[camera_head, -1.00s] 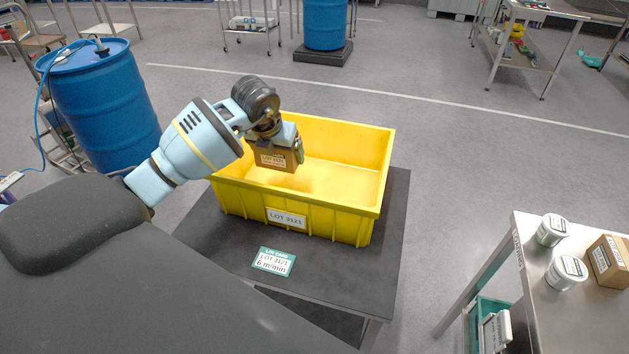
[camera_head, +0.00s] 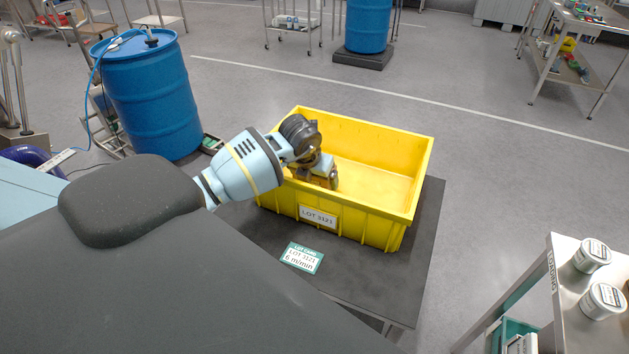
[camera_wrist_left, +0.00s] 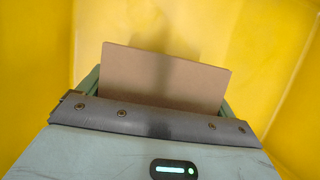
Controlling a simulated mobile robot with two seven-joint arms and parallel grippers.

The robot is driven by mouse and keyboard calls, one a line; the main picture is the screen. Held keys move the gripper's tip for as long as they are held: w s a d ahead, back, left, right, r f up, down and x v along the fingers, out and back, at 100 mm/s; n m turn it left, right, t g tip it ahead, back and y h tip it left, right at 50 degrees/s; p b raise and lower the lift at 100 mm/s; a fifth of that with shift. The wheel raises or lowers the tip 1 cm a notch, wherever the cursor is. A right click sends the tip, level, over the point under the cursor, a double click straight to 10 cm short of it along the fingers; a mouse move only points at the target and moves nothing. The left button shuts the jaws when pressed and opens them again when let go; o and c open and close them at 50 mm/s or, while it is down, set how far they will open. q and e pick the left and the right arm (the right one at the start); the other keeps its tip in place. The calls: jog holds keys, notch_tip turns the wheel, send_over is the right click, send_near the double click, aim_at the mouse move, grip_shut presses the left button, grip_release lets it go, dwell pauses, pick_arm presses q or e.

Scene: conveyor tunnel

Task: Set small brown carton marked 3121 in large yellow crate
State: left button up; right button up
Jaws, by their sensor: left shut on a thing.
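The large yellow crate (camera_head: 392,204) stands on a dark table, with a white label reading LOT 3121 on its near side. My left gripper (camera_head: 322,180) reaches over the crate's left end and is down inside it, shut on the small brown carton. In the left wrist view the carton (camera_wrist_left: 165,78) sits between the jaws, with yellow crate walls around it. In the head view the gripper and the crate's near wall hide most of the carton. I cannot tell whether it touches the crate floor. My right gripper is not in view.
A green lot card (camera_head: 302,257) lies on the dark table (camera_head: 375,281) in front of the crate. A metal table with white tubs (camera_head: 603,300) stands at the lower right. A blue drum (camera_head: 152,100) stands at the left. The crate's right half looks empty.

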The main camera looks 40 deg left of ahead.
pick_arm(q)
jog(key=shift+f, duration=0.65)
jog(key=shift+f, duration=0.2)
jog(key=o, duration=1.1)
jog(key=shift+r, duration=0.1)
jog(key=shift+r, duration=0.2)
jog(key=v, duration=1.1)
jog(key=shift+s+r, duration=0.3)
jog(key=shift+r, duration=0.05)
jog(key=shift+d, duration=0.1)
